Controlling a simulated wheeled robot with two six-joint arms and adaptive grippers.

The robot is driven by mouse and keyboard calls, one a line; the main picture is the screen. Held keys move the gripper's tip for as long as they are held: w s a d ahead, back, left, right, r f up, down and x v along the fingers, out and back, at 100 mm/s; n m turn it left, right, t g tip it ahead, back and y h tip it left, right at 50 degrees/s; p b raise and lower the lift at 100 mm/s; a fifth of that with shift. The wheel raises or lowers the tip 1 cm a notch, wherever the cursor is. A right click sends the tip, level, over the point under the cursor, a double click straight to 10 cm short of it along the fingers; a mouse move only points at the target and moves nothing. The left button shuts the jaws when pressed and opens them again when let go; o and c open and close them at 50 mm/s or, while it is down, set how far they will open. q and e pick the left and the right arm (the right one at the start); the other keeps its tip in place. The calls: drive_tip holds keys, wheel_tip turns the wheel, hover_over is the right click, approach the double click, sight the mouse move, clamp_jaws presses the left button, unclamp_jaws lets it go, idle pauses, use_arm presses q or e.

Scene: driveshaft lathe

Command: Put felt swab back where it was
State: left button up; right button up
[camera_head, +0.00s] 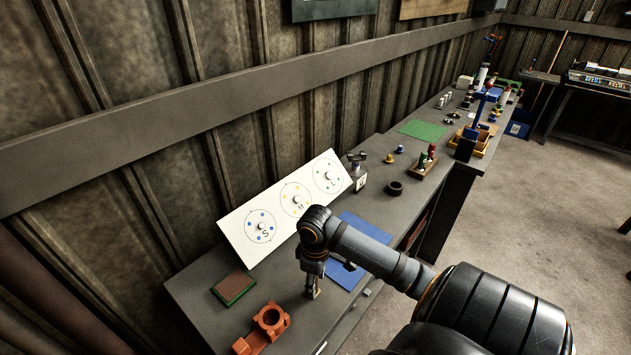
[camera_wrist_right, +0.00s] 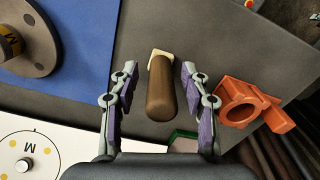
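The felt swab, a brown cylindrical handle (camera_wrist_right: 161,92) with a cream tip, shows in the right wrist view between the fingers of my right gripper (camera_wrist_right: 161,105). The fingers are apart, with a gap on each side of the handle, so the gripper is open around it and not clamped. In the head view my right gripper (camera_head: 312,283) points down over the bench, and a small pale part of the swab (camera_head: 313,294) shows below it. Whether the swab stands or leans is hard to tell. My left gripper is not in view.
An orange holder with a ring (camera_head: 270,318) and a green-edged brown block (camera_head: 234,288) lie close by. A blue mat (camera_head: 349,275) is behind the gripper. A white S, M, L board (camera_head: 280,215) leans at the wall. Several items stand farther along the bench.

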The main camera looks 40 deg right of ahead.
drive_tip(key=shift+r, duration=0.2)
wheel_tip(320, 180, up, 12)
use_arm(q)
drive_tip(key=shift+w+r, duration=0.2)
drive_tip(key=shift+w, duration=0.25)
use_arm(e)
drive_tip(key=shift+f, duration=0.1)
